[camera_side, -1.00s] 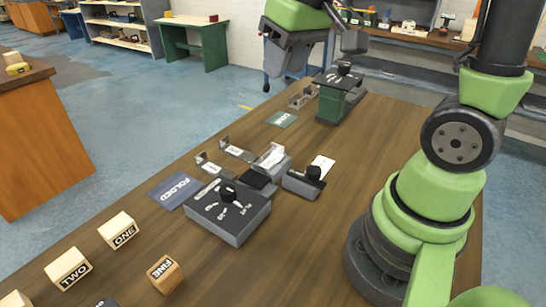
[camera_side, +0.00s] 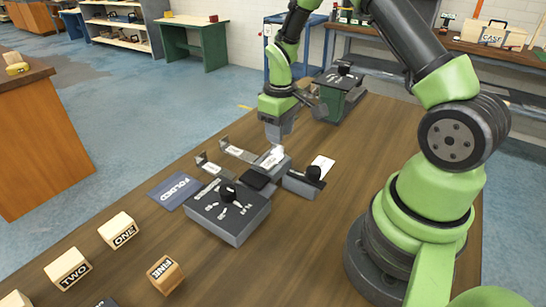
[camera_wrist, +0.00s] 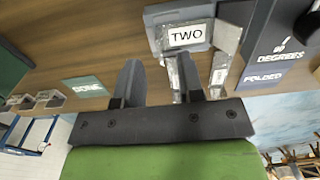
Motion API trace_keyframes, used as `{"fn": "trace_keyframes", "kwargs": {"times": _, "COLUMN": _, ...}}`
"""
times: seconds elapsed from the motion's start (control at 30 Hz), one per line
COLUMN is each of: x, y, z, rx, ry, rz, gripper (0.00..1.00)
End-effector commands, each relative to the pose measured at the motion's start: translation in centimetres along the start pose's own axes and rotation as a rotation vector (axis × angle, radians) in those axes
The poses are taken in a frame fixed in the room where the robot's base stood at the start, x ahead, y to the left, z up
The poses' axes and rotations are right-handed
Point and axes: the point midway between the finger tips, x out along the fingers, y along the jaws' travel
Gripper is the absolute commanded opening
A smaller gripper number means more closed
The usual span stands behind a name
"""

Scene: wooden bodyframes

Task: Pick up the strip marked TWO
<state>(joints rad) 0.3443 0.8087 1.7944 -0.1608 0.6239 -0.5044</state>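A white label reading TWO (camera_wrist: 187,35) shows in the wrist view on a grey block with pale metal strip pieces beside it. In the side view a pale metal strip (camera_side: 271,157) sits on the grey fixture, too small to read. My gripper (camera_wrist: 160,62) is open, with a clear gap between its fingers. The TWO label lies beyond the right-hand finger in the wrist view, and that finger overlaps part of the metal. In the side view my gripper (camera_side: 281,136) hangs just above and behind the strip. Contact cannot be told.
Other bent strips (camera_side: 237,151) lie left of the fixture. A dark dial box (camera_side: 229,210), a FOLDED mat (camera_side: 175,190) and a small black-knobbed device (camera_side: 303,182) are nearby. Wooden blocks TWO (camera_side: 68,268), ONE (camera_side: 118,231) and FINE (camera_side: 165,273) stand near the front. A green machine (camera_side: 340,96) stands behind.

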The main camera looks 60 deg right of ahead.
Motion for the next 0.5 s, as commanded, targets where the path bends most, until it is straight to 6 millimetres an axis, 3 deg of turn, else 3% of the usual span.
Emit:
{"fn": "trace_keyframes", "kwargs": {"times": 0.3, "x": 4.3, "y": 0.1, "z": -0.6, "rx": 0.0, "ry": -0.003, "rz": -0.002, "gripper": 0.35}}
{"fn": "trace_keyframes", "kwargs": {"times": 0.5, "x": 4.9, "y": 0.1, "z": -0.7, "rx": 0.001, "ry": 0.001, "rz": 0.0, "gripper": 0.35}}
